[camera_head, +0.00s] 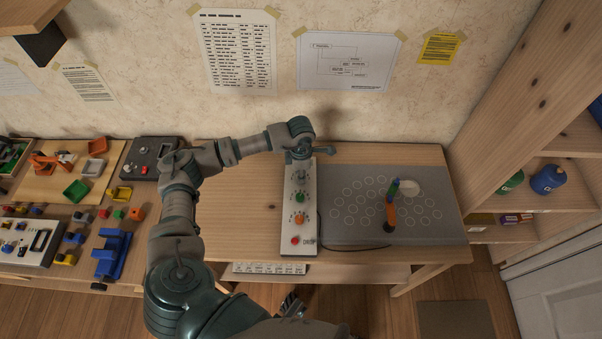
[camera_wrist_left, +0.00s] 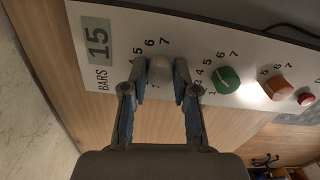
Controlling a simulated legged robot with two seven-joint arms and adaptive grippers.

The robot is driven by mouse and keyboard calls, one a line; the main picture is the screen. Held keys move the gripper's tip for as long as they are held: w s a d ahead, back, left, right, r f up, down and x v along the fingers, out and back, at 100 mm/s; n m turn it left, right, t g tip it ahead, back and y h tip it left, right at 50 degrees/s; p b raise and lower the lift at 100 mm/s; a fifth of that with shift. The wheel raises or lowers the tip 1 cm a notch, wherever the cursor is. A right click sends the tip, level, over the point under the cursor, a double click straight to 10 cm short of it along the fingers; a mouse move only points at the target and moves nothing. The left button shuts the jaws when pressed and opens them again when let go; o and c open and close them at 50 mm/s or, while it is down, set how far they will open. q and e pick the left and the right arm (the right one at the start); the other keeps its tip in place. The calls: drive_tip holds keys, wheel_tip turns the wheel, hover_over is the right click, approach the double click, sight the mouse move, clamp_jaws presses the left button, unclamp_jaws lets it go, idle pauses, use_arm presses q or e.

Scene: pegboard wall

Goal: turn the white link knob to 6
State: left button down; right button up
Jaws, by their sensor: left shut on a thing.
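The white link knob (camera_wrist_left: 158,69) sits on a pale panel (camera_head: 287,220) with numbers around it; 5, 6 and 7 are readable in the left wrist view. My left gripper (camera_wrist_left: 159,76) is shut on this knob, one finger on each side. Its pointer is hidden or too faint to read. In the head view my left gripper (camera_head: 300,155) is over the far end of the panel and hides most of the knob. Dark finger-like parts (camera_head: 291,304) at the bottom of the head view may be my right gripper, mostly hidden.
A green knob (camera_head: 300,197), an orange knob (camera_head: 299,218) and a red button (camera_head: 295,240) follow along the panel. A "BARS 15" label (camera_wrist_left: 98,48) is at its far end. Right of the panel is a grey mat (camera_head: 345,232) with an orange and green upright tool (camera_head: 391,205).

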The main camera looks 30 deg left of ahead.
use_arm(q)
drive_tip(key=shift+a, duration=0.15)
drive_tip(key=c, duration=0.9)
unclamp_jaws()
drive_tip(key=shift+r, duration=0.1)
wheel_tip(320, 180, up, 12)
drive_tip(key=shift+w+f, duration=0.1)
drive_tip(key=shift+f, duration=0.1)
drive_tip(key=shift+a, duration=0.1)
